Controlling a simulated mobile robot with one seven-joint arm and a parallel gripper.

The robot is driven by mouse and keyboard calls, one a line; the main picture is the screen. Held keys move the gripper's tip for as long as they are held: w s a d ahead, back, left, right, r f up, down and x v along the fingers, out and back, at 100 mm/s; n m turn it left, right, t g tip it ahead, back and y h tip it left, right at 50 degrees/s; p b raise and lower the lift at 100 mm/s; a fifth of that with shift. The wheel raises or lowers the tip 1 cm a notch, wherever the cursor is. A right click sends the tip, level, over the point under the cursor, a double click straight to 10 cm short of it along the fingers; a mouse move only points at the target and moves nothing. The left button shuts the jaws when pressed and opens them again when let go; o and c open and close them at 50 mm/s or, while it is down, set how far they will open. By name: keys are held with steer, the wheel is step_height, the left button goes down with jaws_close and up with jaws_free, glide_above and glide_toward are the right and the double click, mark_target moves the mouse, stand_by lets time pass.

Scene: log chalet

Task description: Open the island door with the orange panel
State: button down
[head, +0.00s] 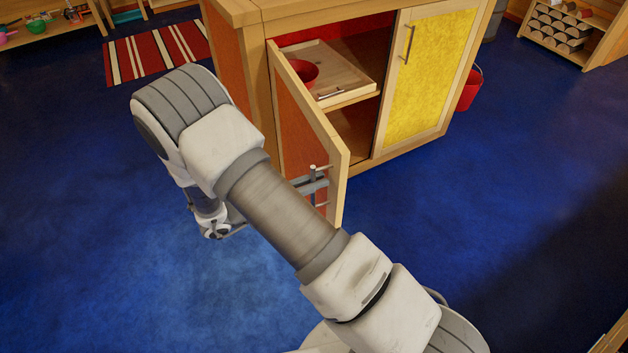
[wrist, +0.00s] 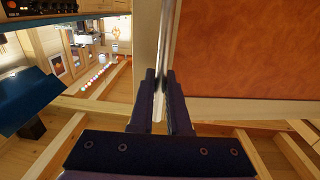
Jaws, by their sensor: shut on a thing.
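The island door with the orange panel (head: 296,126) stands swung well out from the island (head: 262,12) in the head view, hinged at its left side. Its orange panel (wrist: 250,50) fills the right of the wrist view. The door's metal bar handle (wrist: 164,40) runs upright between my fingers. My gripper (wrist: 161,75) is shut on this handle. In the head view my gripper (head: 318,184) is at the door's free edge, partly hidden behind my arm.
Inside the open compartment are a wooden pull-out tray (head: 345,75) with a red bowl (head: 302,73) and a lower shelf. The yellow-panel door (head: 432,70) beside it is closed. A red bucket (head: 468,92) stands right of the island. Blue floor (head: 90,200) is clear to the left.

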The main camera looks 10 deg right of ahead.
steer(key=c, duration=0.9)
jaws_free()
steer(key=shift+a, duration=0.1)
steer(key=v, duration=1.7)
